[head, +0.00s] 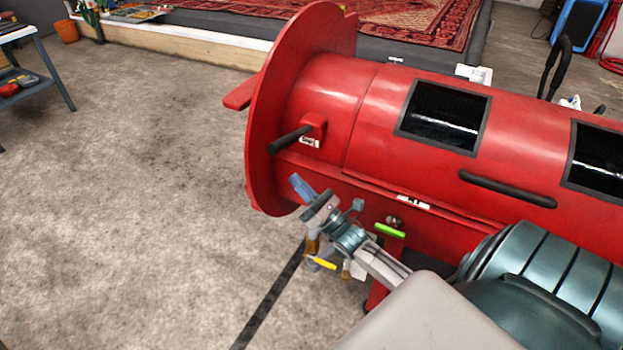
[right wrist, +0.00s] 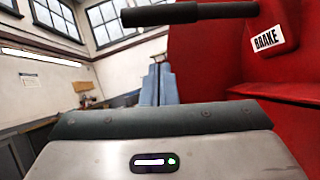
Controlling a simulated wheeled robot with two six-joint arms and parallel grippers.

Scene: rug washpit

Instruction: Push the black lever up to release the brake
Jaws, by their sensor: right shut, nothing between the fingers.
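The black lever (head: 290,139) sticks out to the left from a red mount on the end of the large red drum machine (head: 330,110). A white label sits below its mount; in the right wrist view the label (right wrist: 265,39) reads BRAKE. The lever (right wrist: 188,14) also crosses the top of that view, roughly level. My right gripper (head: 298,184) is below the lever, its blue fingers shut and empty. In the right wrist view the fingertips (right wrist: 158,72) show under the lever, with a visible gap between. My left gripper is not in view.
A round red flange (head: 290,80) rises at the drum's end. A black handle bar (head: 507,189) and dark window openings (head: 443,117) are on the drum. A green-handled valve (head: 390,230) is near my right wrist.

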